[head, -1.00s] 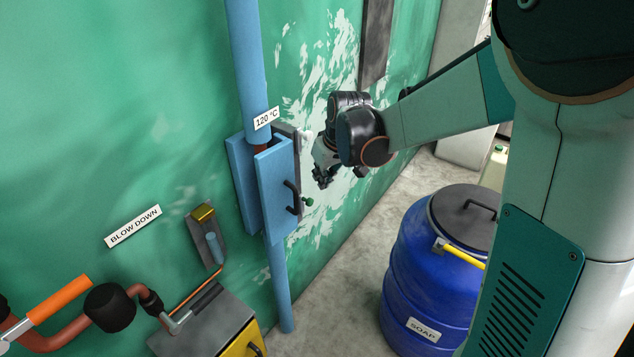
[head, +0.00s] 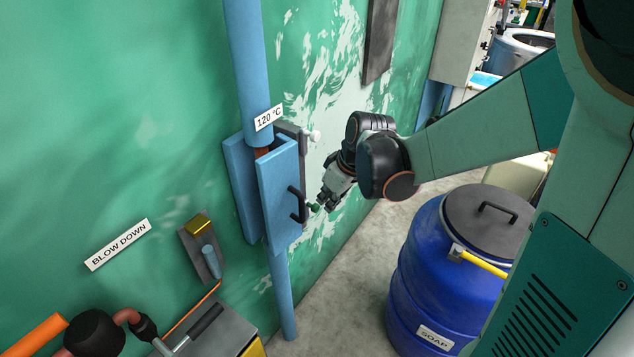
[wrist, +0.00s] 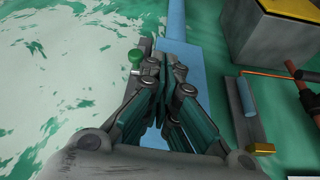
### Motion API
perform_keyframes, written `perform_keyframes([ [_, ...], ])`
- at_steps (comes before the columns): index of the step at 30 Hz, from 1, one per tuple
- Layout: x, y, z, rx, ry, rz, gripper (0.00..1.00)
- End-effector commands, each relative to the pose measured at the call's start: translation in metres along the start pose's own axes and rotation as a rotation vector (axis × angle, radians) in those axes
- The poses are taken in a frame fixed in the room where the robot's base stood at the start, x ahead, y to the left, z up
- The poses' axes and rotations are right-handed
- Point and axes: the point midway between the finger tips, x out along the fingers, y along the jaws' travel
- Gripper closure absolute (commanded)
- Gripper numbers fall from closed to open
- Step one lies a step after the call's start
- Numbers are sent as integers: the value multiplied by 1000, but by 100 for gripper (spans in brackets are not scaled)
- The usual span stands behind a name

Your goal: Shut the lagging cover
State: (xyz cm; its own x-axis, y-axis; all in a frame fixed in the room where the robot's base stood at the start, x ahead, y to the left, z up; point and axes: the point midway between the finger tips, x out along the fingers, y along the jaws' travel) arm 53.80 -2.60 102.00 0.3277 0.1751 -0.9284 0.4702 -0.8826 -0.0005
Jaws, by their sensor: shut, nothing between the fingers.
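The lagging cover (head: 278,195) is a blue two-part box around the upright blue pipe. Its front leaf stands apart from the back half (head: 241,190), with a gap in which brown pipe shows at the top. A black handle (head: 297,205) sits on the front leaf.
A blue soap drum (head: 440,270) with a grey lid stands on the floor at the right. A grey box (head: 215,330) and brown pipework (head: 130,318) are at lower left. Floor between wall and drum is clear.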

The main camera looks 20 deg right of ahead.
Motion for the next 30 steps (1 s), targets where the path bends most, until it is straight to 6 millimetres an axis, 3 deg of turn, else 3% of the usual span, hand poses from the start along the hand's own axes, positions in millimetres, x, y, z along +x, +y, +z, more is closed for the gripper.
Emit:
perform_keyframes([
  [1,15,0,1,-2,0,0,100],
  [9,66,0,1,-1,0,1,100],
  [12,68,0,-17,-3,0,0,100],
  [18,73,0,-34,-2,0,1,100],
  [30,74,0,-38,0,0,1,100],
])
